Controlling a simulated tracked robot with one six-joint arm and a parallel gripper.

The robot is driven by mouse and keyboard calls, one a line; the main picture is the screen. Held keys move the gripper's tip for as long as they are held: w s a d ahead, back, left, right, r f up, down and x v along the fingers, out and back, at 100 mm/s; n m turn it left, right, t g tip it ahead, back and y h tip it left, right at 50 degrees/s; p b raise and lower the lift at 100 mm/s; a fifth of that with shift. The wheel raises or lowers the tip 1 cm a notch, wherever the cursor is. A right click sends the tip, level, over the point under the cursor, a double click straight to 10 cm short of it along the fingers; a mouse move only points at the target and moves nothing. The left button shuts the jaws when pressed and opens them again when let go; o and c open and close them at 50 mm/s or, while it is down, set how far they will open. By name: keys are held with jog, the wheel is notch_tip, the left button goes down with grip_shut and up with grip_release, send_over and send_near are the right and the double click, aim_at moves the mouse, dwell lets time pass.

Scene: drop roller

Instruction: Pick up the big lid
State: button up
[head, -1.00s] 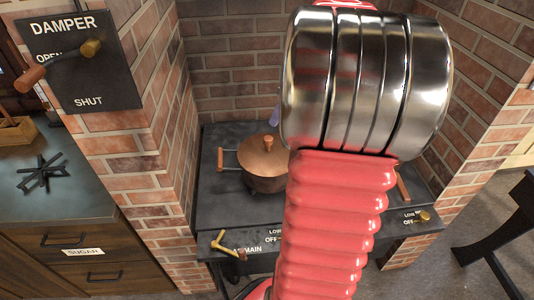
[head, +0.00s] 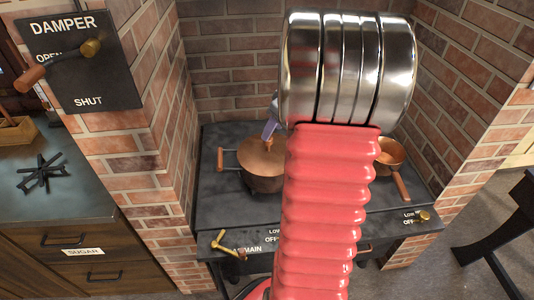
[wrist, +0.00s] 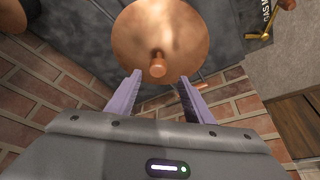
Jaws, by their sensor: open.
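The big lid (head: 256,158) is a round copper lid lying on a copper pot on the dark stove top. In the wrist view the lid (wrist: 160,28) fills the upper middle, and its round knob (wrist: 157,66) points toward the camera. My gripper (wrist: 160,78) is open, with one pale purple finger to each side of the knob's near end. In the head view a finger of my gripper (head: 271,130) shows close above the knob. My arm covers the lid's right part there. I cannot tell whether either finger touches the knob.
A smaller copper pan (head: 391,150) with a wooden handle stands at the stove's right. Brick walls (head: 236,85) enclose the stove at the back and sides. A damper board (head: 82,60) hangs at the left. The stove's front left is clear.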

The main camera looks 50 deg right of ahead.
aim_at(268, 146)
jog(key=shift+x, duration=2.5)
jog(key=shift+w+d, duration=0.1)
jog(key=shift+d, duration=0.1)
grip_shut()
